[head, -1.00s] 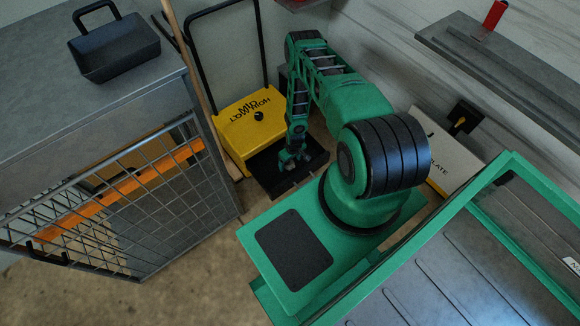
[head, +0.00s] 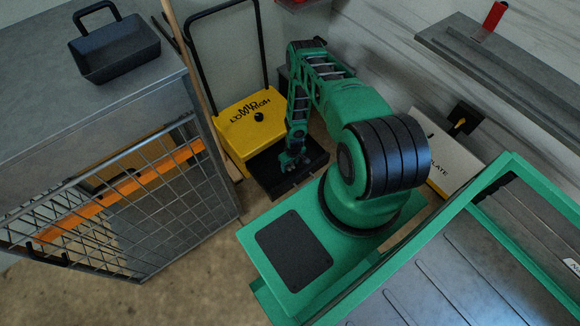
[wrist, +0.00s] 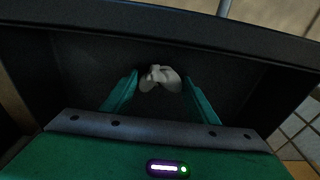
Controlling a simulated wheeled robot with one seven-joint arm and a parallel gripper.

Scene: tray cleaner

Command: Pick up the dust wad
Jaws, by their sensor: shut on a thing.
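The dust wad (wrist: 160,73) is a small pale grey lump, seen in the wrist view inside a black tray (wrist: 268,45). My gripper (wrist: 162,80) has its two green fingers on either side of the wad, shut on it. In the head view my gripper (head: 292,165) is down over the same black tray (head: 268,182), in front of the yellow machine. The wad cannot be made out in the head view. Whether it still touches the tray floor I cannot tell.
The yellow cleaner (head: 245,118) with a black handle stands behind the tray. A wire mesh door (head: 165,225) is at the left, below a grey counter (head: 60,100) with a black caddy (head: 115,50). A white box (head: 445,160) stands right of my arm.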

